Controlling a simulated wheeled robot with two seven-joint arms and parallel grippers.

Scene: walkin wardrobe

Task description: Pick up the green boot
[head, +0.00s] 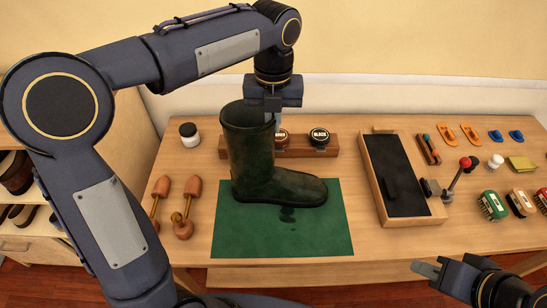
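The green boot (250,160) is dark green and stands upright over the green mat (320,235), with its toe pointing right. I cannot tell whether its sole touches the mat. My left gripper (272,104) points down at the right side of the boot's top opening, with its fingers at the rim. The fingers overlap the boot's edge, and I cannot tell whether they are closed on it. My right gripper (428,268) is low at the right, in front of the table edge and away from the boot. Its finger gap is not clear.
Two wooden shoe trees (185,205) lie left of the mat. A wooden rack (300,146) with polish tins is behind the boot. A dark-bottomed wooden tray (436,208) stands right. A red-knobbed lever (460,172), brushes (493,206) and a jar (188,133) are also on the table.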

